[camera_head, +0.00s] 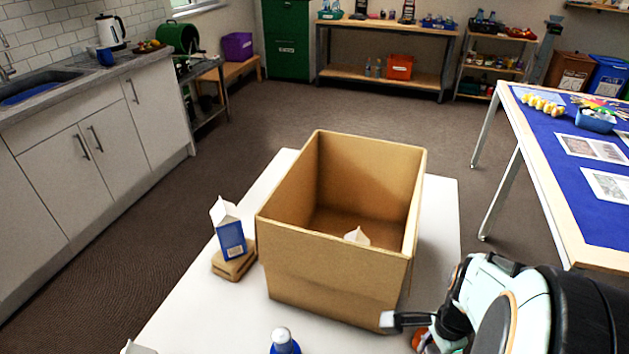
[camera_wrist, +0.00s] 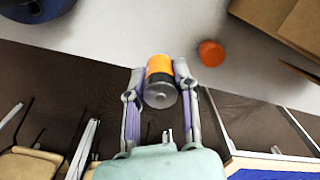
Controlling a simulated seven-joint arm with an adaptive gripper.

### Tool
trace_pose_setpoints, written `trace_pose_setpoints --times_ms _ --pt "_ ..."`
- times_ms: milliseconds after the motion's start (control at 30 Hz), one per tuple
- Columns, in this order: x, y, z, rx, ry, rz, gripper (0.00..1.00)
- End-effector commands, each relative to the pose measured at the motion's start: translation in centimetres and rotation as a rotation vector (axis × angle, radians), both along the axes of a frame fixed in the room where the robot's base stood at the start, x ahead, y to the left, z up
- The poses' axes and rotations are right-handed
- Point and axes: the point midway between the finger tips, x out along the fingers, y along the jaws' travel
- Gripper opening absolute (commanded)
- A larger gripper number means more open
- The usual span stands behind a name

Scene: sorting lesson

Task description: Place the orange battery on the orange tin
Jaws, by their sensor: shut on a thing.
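The orange battery (camera_wrist: 159,66), orange with a black band and a grey metal end, is between the two fingers of my gripper (camera_wrist: 160,78) in the wrist view. The gripper is shut on it. The orange tin (camera_wrist: 211,53) shows as a small round orange disc on the white table, just right of the battery and apart from it in the picture. In the head view my gripper (camera_head: 402,320) is at the lower right, by the near right corner of the cardboard box. A bit of orange-red shows under it, but I cannot tell which thing it is.
The open cardboard box (camera_head: 335,265) stands on the white table (camera_head: 190,318), with a white carton top (camera_head: 357,236) inside. A blue and white carton (camera_head: 229,230) stands on a brown block (camera_head: 234,262) to its left. A blue bottle (camera_head: 284,344) is in front.

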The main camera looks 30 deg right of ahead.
Motion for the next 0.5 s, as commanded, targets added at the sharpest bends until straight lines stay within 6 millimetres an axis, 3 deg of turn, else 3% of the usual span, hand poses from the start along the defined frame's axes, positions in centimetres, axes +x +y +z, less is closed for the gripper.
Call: trace_pose_setpoints --times_ms 233,400,500 --pt "4.0 -5.8 -3.3 0.003 0.002 -0.004 0.0" --pt "5.5 -7.9 -6.8 0.004 0.002 -0.003 0.0" --pt "6.0 -8.7 -7.8 0.001 0.0 -0.003 0.0"
